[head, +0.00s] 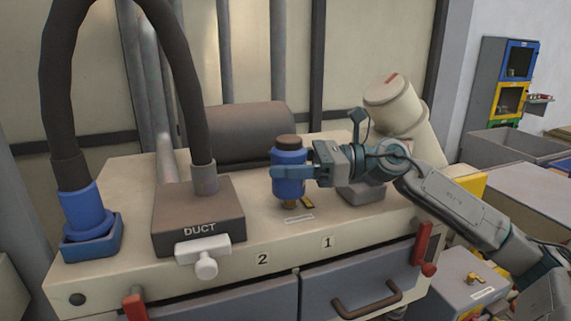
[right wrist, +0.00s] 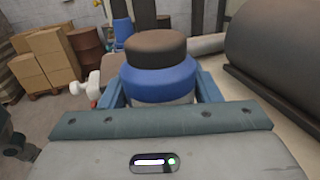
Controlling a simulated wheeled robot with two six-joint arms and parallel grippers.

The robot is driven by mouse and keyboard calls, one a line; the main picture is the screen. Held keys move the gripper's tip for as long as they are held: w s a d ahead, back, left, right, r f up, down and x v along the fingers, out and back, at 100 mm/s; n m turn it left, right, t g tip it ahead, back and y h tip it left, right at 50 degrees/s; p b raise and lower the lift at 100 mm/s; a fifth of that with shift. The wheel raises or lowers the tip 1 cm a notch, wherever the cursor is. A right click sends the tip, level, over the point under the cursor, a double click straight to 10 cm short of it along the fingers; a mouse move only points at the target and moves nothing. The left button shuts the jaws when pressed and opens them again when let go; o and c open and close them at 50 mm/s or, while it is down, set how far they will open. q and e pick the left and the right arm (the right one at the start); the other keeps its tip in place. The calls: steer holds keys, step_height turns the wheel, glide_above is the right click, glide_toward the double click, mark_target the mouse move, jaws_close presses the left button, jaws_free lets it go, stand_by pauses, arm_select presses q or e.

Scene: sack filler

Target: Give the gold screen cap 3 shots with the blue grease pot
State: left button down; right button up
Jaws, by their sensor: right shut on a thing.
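The blue grease pot (head: 288,156), with a dark brown top, is upright over the pale machine top. My right gripper (head: 290,172) is shut around its body from the right. In the right wrist view the pot (right wrist: 160,82) stands between the two blue fingers. A small gold part (head: 290,205), apparently the gold screen cap, shows directly under the pot, mostly hidden by it. I cannot tell whether the pot touches it. A small label (head: 299,218) lies in front. My left gripper is not in view.
A brown box marked DUCT (head: 198,218) with a dark hose stands left of the pot. A blue socket (head: 92,238) holds the hose's other end. A dark cylinder (head: 240,132) lies behind; a cream canister (head: 395,105) leans at right. The front top by labels 1 and 2 is clear.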

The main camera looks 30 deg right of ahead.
mark_target(286, 138)
steer(key=shift+s+r, duration=0.1)
steer(key=shift+r, duration=0.05)
stand_by(0.4)
step_height(286, 138, up, 5)
steer(key=p, duration=0.4)
stand_by(0.5)
